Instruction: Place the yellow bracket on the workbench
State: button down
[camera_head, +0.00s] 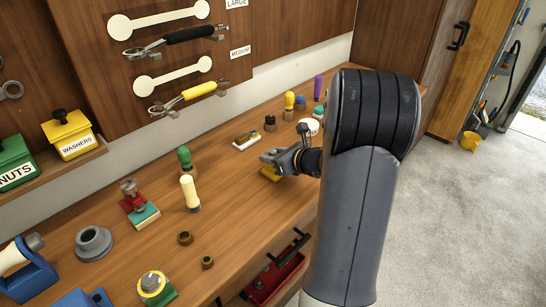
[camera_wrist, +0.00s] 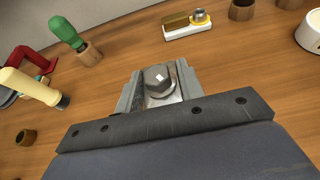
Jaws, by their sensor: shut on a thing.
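The workbench (camera_head: 225,195) has a brown wooden top. My gripper (camera_head: 271,160) is low over its right part, shut, with the yellow bracket (camera_head: 270,174) at its fingertips. Only a small yellow piece of the bracket shows below the fingers; the rest is hidden. I cannot tell whether it touches the bench top. In the wrist view, my gripper (camera_wrist: 158,92) has a grey metal hex bolt head (camera_wrist: 158,78) between its jaws, and no yellow shows there.
A white tray (camera_head: 247,140) with small parts lies beyond the gripper. Bare wood lies between the cream tool and the gripper.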

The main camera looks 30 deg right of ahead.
jog(key=shift+f, duration=0.2)
jog(key=shift+f, duration=0.15)
jog(key=c, duration=0.9)
grip_release()
jog(key=shift+r, duration=0.25)
jog(key=v, duration=1.2)
jog(key=shift+s+f, duration=0.1)
jog(key=shift+a, duration=0.1)
